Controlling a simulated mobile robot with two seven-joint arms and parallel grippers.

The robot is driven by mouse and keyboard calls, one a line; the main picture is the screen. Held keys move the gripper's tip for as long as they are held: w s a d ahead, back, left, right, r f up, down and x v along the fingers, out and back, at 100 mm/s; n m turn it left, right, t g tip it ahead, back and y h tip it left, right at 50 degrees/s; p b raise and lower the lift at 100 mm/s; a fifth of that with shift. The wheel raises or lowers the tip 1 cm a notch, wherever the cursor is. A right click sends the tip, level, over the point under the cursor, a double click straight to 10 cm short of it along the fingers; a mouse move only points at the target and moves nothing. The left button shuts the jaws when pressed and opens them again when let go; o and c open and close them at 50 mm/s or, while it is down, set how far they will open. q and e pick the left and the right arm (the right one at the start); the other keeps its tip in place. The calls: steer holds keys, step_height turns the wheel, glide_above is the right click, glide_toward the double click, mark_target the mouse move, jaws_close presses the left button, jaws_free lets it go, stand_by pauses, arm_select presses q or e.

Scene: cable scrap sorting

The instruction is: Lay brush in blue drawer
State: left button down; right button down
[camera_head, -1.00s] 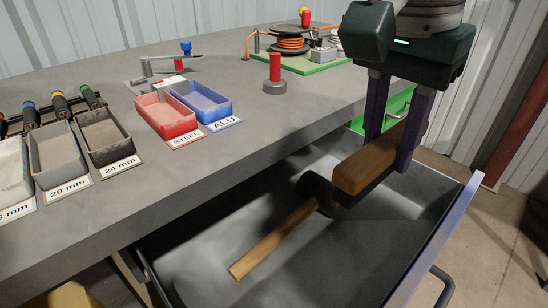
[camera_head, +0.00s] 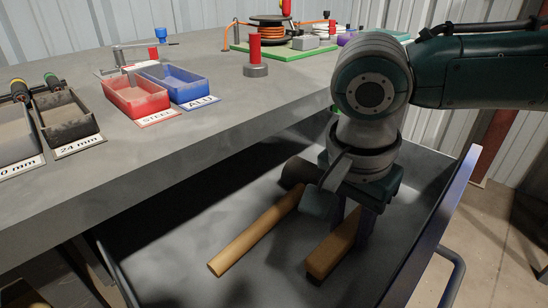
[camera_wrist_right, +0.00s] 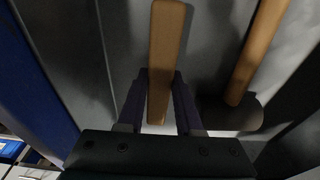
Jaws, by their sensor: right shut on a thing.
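The brush (camera_head: 332,257), a wooden block, is low inside the open blue drawer (camera_head: 440,222), right of a mallet. My right gripper (camera_head: 352,230) reaches down into the drawer and is shut on the brush. The right wrist view shows the brush (camera_wrist_right: 166,45) between the two fingers (camera_wrist_right: 158,105), pointing away from the gripper. I cannot tell whether the brush touches the drawer floor. Its bristles are not clearly visible. My left gripper is out of view.
The mallet (camera_head: 255,230) lies in the drawer, close beside my right gripper, its dark head (camera_head: 300,172) partly hidden. Drawer floor is clear left of the mallet. On the workbench above stand the red bin (camera_head: 136,97), blue bin (camera_head: 182,85) and a red-topped post (camera_head: 254,50).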

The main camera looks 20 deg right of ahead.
mark_target(342, 234)
steer(key=shift+f, duration=0.1)
steer(key=c, duration=0.6)
jaws_free()
steer(key=shift+r, duration=0.2)
steer(key=r+p, duration=0.1)
steer(key=r, duration=0.3)
steer(key=a+r+p, duration=0.1)
steer(key=r+p, duration=0.1)
steer(key=r, duration=0.2)
steer(key=r+p, duration=0.1)
steer(key=r, duration=0.2)
steer(key=shift+s+a+r+p, duration=0.3)
steer(key=shift+a+r+p, duration=0.05)
steer(key=shift+r, duration=0.05)
